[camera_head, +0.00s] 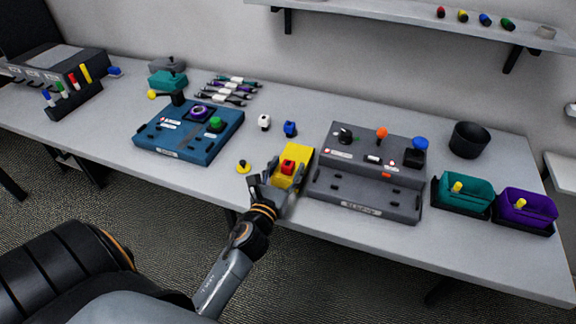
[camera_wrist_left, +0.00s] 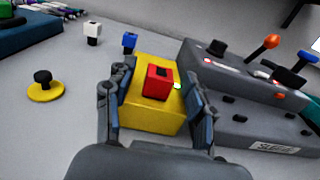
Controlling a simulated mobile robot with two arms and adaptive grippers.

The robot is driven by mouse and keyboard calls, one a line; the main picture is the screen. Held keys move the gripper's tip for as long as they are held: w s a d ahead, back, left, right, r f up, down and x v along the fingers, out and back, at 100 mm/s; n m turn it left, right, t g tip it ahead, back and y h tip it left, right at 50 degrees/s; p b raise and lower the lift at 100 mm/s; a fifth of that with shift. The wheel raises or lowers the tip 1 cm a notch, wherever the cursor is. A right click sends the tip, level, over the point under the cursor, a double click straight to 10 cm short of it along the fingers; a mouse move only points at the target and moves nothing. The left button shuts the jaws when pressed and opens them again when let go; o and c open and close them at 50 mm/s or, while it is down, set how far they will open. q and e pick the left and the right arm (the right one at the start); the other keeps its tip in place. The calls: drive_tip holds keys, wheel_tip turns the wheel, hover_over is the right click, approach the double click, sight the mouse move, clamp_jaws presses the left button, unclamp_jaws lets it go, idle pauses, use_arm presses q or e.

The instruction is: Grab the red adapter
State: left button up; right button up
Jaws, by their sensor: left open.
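The red adapter (camera_head: 287,167) is a small red cube with a dark opening in its top. It sits on a yellow block (camera_head: 297,157) at the table's front edge, left of the grey panel. My left gripper (camera_head: 270,182) is open. In the wrist view its fingers (camera_wrist_left: 158,90) stand on both sides of the red adapter, apart from it. My right gripper is in neither view.
A grey panel (camera_head: 340,194) with knobs and a lever stands close on the right. A blue panel (camera_head: 158,140) stands to the left. White (camera_head: 264,122) and blue (camera_head: 290,129) adapters stand behind. A yellow disc with a black knob (camera_head: 243,167) lies left of my gripper.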

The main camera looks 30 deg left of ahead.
use_arm(q)
drive_tip(key=shift+x, duration=0.85)
clamp_jaws()
drive_tip(key=shift+r, duration=0.1)
